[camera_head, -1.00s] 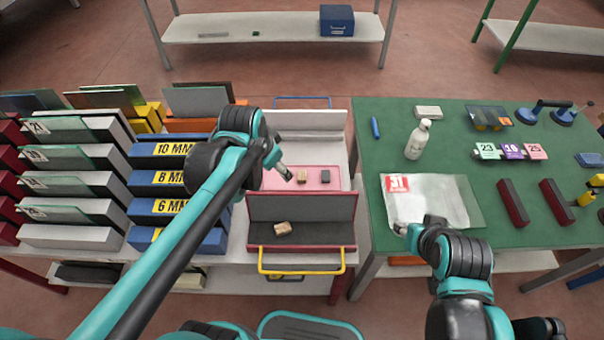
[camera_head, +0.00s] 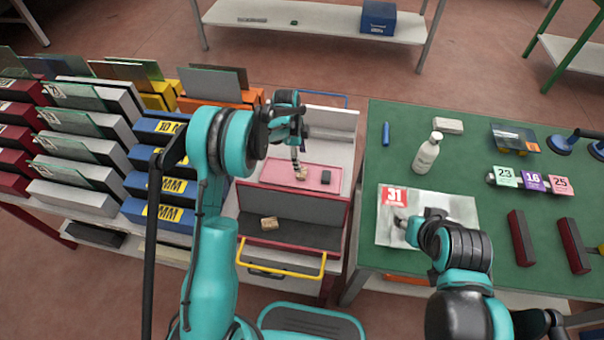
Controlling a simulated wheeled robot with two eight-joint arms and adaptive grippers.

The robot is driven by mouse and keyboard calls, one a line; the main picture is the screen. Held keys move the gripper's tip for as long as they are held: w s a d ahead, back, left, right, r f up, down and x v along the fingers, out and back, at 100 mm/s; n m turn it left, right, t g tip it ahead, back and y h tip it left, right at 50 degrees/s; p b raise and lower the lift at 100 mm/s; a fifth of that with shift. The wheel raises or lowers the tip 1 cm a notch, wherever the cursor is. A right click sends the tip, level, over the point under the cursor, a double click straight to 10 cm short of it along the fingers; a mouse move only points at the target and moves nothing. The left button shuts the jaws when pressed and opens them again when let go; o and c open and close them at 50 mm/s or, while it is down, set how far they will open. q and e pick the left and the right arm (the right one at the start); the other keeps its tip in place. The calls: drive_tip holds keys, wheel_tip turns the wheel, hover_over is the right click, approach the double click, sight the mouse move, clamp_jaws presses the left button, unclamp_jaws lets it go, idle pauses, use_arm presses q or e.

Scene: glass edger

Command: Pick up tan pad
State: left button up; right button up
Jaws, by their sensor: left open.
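A tan pad (camera_head: 301,175) lies on the pink mat (camera_head: 273,171), beside a dark grey pad (camera_head: 326,177). My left gripper (camera_head: 297,166) points down right at this tan pad, partly covering it; its fingers are open, and whether they touch the pad I cannot tell. A second tan, sponge-like block (camera_head: 269,223) lies in the open drawer (camera_head: 293,236) in front of the mat. My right gripper (camera_head: 400,222) is low over the white sheet with the red 31 label (camera_head: 450,208); its fingers are too small to judge.
The drawer's yellow handle (camera_head: 282,268) sticks out at the front. Glass racks with blue blocks (camera_head: 150,186) stand to the left. The green table (camera_head: 385,165) at the right bears a white bottle (camera_head: 427,153), a blue marker (camera_head: 386,133) and number tags (camera_head: 533,182).

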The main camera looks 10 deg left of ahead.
sight(302, 173)
use_arm(q)
drive_tip(key=f+b, duration=0.1)
drive_tip(key=f, duration=0.1)
drive_tip(key=f+b, duration=0.1)
drive_tip(key=f, duration=0.3)
drive_tip(key=shift+s+d+f+b, duration=0.25)
drive_tip(key=shift+s+f+b, duration=0.05)
drive_tip(key=shift+f+b, duration=0.1)
drive_tip(key=shift+r, duration=0.2)
drive_tip(key=shift+c, duration=0.6)
drive_tip(key=c, duration=0.7)
